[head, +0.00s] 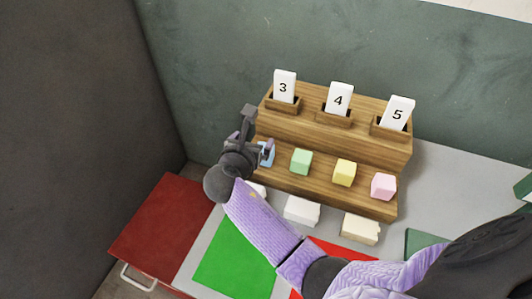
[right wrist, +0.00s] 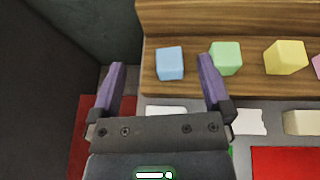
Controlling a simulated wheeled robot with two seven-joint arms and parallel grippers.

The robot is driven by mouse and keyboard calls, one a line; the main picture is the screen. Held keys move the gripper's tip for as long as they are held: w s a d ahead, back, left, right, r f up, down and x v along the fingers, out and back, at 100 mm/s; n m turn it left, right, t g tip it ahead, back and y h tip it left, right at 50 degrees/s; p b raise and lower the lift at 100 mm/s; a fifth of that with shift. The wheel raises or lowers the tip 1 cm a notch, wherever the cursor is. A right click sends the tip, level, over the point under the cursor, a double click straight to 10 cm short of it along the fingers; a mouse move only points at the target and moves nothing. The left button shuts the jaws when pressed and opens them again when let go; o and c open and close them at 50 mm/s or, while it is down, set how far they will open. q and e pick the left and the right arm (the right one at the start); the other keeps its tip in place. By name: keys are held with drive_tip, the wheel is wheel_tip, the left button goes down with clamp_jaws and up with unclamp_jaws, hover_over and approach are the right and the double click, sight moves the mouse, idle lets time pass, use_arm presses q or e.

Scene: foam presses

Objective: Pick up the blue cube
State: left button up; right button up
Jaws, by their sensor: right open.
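The blue cube (head: 268,160) sits at the left end of the lower step of a wooden stand (head: 330,191), partly hidden by my right gripper in the head view. My right gripper (head: 259,130) is open and empty at the left end of the stand. In the right wrist view, the blue cube (right wrist: 170,63) shows in the gap between the two purple fingers of the right gripper (right wrist: 162,72), upright on the step. Nothing shows the fingers touching it. My left gripper is not in view.
A green cube (head: 301,161), a yellow cube (head: 345,172) and a pink cube (head: 384,186) stand in a row to the right. Cards 3 (head: 284,85), 4 (head: 339,99) and 5 (head: 397,113) stand above. Pale blocks (head: 301,211) lie before the stand. A dark wall is left.

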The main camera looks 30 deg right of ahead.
wheel_tip(320, 180, down, 9)
drive_tip(key=b, duration=0.7)
drive_tip(key=shift+w, duration=0.1)
drive_tip(key=b+x, duration=0.2)
drive_tip(key=x, duration=0.2)
drive_tip(key=b+x, duration=0.2)
drive_tip(key=x, duration=0.3)
drive_tip(key=shift+s+d+f+b, duration=0.1)
drive_tip(key=shift+s+d+b, duration=0.1)
drive_tip(key=shift+d+b, duration=0.1)
drive_tip(key=shift+w+d, duration=0.15)
drive_tip(key=shift+w, duration=0.05)
drive_tip(key=c, duration=1.1)
